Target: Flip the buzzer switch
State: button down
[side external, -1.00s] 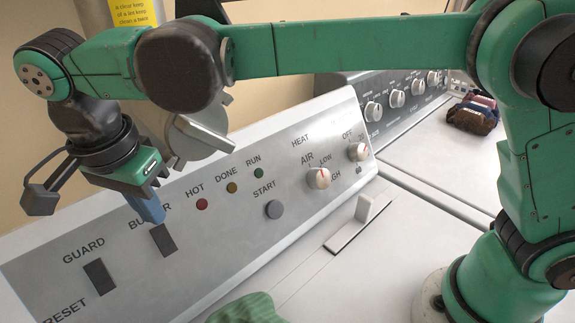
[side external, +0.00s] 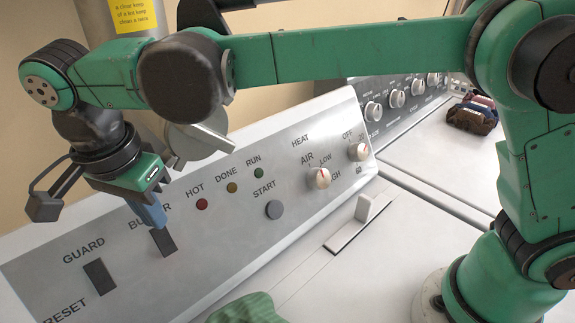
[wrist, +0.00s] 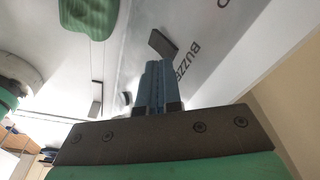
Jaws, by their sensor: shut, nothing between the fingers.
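The buzzer switch (side external: 163,242) is a dark rectangular rocker on the grey sloped panel, under a label partly hidden by my gripper. It also shows in the wrist view (wrist: 162,43), beside the letters "BUZZE". My gripper (side external: 155,222) is shut, its blue fingers pointing down at the upper end of the switch. In the wrist view the fingertips (wrist: 157,64) are together and empty, close to the switch. I cannot tell whether they touch it.
The guard switch (side external: 99,277) is to the left on the same panel. Red, amber and green lamps, the start button (side external: 274,209) and two dials (side external: 318,178) are to the right. A green cloth (side external: 246,308) lies below. A raised handle (side external: 366,208) stands on the white top.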

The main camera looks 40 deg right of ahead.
aim_at(166, 255)
jog(key=shift+f, duration=0.9)
jog(key=shift+r, duration=0.15)
notch_tip(166, 255, up, 7)
dwell(0.9)
jog(key=s+r+n+y, duration=0.4)
jog(key=s+n+y, duration=0.4)
jog(key=n+y, duration=0.25)
jog(key=w+d+f+t+h, duration=0.1)
jog(key=d+f+t+h, duration=0.2)
jog(key=d, duration=0.9)
jog(key=d+f+n+t+h, duration=0.1)
jog(key=d+f+t+h, duration=0.2)
jog(key=d, duration=1)
notch_tip(166, 255, down, 5)
jog(key=h, duration=0.3)
jog(key=shift+w+d, duration=0.15)
jog(key=shift+w, duration=0.25)
